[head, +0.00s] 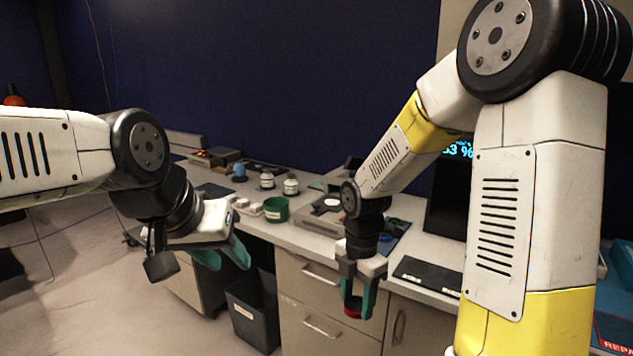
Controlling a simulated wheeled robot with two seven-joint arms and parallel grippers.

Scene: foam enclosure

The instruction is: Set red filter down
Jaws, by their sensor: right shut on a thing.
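The red filter (353,311) is a small round red piece with a dark middle. My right gripper (358,300) is shut on it, with teal fingers on either side, and holds it low in front of the cabinet drawers, by the counter's front edge. My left gripper (222,257) is at the left, in front of the counter, with its teal fingers apart and nothing seen between them.
The counter (295,237) carries a green container (276,209), white-lidded jars (291,186), a blue ball-like object (239,171) and a grey device (325,212). A black flat panel (427,274) lies at its right. A dark bin (254,309) stands on the floor below.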

